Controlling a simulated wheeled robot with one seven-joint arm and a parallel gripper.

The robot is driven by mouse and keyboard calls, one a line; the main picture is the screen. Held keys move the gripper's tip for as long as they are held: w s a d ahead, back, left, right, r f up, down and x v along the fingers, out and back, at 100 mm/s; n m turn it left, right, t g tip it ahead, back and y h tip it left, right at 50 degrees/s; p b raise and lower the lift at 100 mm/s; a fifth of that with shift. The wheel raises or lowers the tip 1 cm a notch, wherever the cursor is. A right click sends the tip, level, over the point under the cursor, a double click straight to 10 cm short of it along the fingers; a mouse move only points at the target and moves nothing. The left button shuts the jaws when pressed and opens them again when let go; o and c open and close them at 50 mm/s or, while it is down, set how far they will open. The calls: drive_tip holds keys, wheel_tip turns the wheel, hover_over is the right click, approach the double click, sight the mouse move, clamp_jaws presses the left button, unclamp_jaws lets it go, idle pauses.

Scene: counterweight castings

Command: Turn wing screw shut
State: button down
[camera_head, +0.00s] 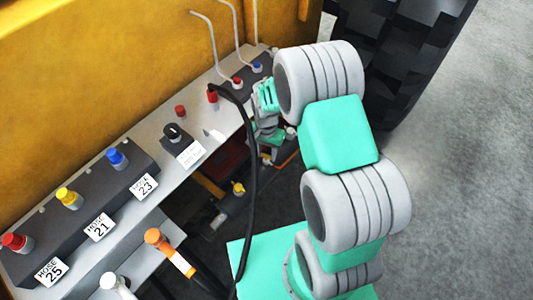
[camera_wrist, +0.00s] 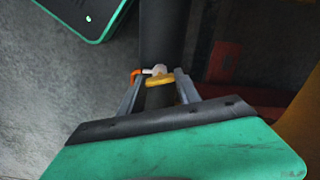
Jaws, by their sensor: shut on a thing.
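In the wrist view, a small yellow wing screw (camera_wrist: 160,83) sits between the two grey fingers of my gripper (camera_wrist: 158,78), which is shut on it. A pale round piece with an orange bent end (camera_wrist: 140,73) shows just beyond it. Both are against a dark upright cylinder (camera_wrist: 165,30). In the head view, my gripper (camera_head: 266,140) is low beside the right end of the grey shelf, partly covered by my arm. I cannot make out the wing screw there.
The grey shelf (camera_head: 190,183) carries a dark block with red, yellow and blue couplings and hose labels. A black hose (camera_head: 253,170) hangs close to my gripper. A yellow knob (camera_head: 238,187) is below. A large black tyre (camera_head: 415,60) stands behind; open floor lies right.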

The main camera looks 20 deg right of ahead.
drive_tip(key=shift+w+m+b, duration=0.15)
drive_tip(key=shift+m+b, duration=0.15)
drive_tip(key=shift+m, duration=1.3)
drive_tip(key=shift+r, duration=0.1)
drive_tip(key=c, duration=0.8)
unclamp_jaws()
drive_tip(key=shift+c, duration=0.2)
wheel_tip(320, 180, up, 8)
drive_tip(key=shift+f, duration=0.15)
